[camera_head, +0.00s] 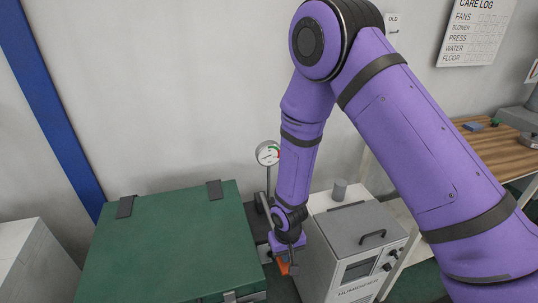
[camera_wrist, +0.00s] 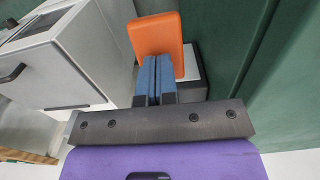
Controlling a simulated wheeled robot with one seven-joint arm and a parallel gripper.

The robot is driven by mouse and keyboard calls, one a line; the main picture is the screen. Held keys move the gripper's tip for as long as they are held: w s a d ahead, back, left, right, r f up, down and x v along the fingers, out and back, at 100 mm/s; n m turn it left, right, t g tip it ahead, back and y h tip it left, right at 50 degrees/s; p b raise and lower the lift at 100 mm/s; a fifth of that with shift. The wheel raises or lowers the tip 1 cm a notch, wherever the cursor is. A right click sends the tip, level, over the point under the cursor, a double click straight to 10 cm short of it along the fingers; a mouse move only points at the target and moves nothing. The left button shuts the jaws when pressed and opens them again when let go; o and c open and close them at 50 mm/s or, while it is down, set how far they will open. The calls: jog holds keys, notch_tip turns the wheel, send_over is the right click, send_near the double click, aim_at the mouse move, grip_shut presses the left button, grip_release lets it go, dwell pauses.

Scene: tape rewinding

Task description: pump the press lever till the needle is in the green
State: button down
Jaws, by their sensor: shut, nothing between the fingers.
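The round pressure gauge (camera_head: 267,153) stands on a thin post left of my arm in the head view. Its white dial has a green part and a red part at the right side; the needle is too small to read. An orange block, seemingly the lever's handle (camera_head: 283,268), shows just below my gripper (camera_head: 290,262) in the head view. In the wrist view the orange handle (camera_wrist: 159,34) lies right at the tips of my gripper (camera_wrist: 154,62). Its blue-padded fingers are shut together and empty, and seem against or very near the handle. The rest of the lever is hidden.
A large green chest (camera_head: 165,245) stands close on the left. A grey humidifier box (camera_head: 352,238) with a top handle and knobs stands close on the right. The gap between them is narrow. A wooden bench (camera_head: 500,148) is at the far right.

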jog(key=shift+f, duration=0.6)
notch_tip(320, 180, up, 12)
jog(key=shift+r, duration=0.25)
dwell(0.6)
jog(key=shift+f, duration=5.05)
notch_tip(320, 180, up, 10)
